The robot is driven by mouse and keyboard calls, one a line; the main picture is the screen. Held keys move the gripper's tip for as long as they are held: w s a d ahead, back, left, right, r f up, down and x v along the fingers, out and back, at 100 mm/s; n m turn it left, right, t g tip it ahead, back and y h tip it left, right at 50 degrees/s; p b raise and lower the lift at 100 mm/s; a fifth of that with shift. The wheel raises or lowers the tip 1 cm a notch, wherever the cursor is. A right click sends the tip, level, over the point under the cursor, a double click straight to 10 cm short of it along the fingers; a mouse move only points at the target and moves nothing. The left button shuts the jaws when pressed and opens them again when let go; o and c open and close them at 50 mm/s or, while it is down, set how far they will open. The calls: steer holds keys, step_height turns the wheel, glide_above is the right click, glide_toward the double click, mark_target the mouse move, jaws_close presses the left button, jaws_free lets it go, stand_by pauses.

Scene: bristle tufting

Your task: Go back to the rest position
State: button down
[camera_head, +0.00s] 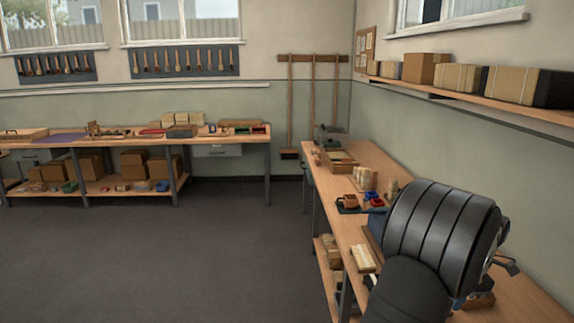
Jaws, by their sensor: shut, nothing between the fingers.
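My arm's black ribbed links fill the lower right of the head view, over the right-hand bench (533,301). My gripper cannot be made out; the thick links cover that part of the bench. A small dark piece shows just right of the links, but I cannot tell what it belongs to. On the bench left of my arm are a dark tray (347,209) with orange-brown blocks, small red and blue containers (375,198), and a pale wooden block (363,259) near the front edge.
Pale upright blocks (367,179), a shallow wooden box (341,158) and a grey machine (331,136) stand farther along the bench. A wall shelf (480,96) with boxes runs above. The floor (180,260) to the left is clear, before another bench (225,141).

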steer(key=a+f, duration=0.1)
steer(key=f, duration=0.2)
steer(key=a+f, duration=0.2)
steer(key=f, duration=0.1)
steer(key=a+f, duration=0.1)
steer(key=f, duration=0.2)
steer(key=shift+w+a+f, duration=0.1)
steer(key=shift+a+f, duration=0.05)
steer(key=shift+f, duration=0.15)
step_height(320, 180, up, 7)
steer(key=s+d+r, duration=0.3)
steer(key=s, duration=0.3)
steer(key=s+d+r+m, duration=0.1)
steer(key=s+d+r, duration=0.2)
steer(key=s, duration=0.3)
steer(key=s+d+r+m+h, duration=0.1)
steer(key=s+d+r, duration=0.3)
steer(key=s, duration=0.2)
steer(key=shift+s+r, duration=0.25)
steer(key=shift+w, duration=0.1)
steer(key=w+a+f+n, duration=0.1)
steer(key=w+a+f, duration=0.3)
steer(key=w, duration=0.4)
steer(key=w+a+f, duration=0.4)
steer(key=w+f, duration=0.2)
steer(key=w, duration=0.3)
steer(key=shift+f+n+y, duration=0.15)
steer(key=shift+n+y, duration=0.25)
steer(key=shift+s, duration=0.15)
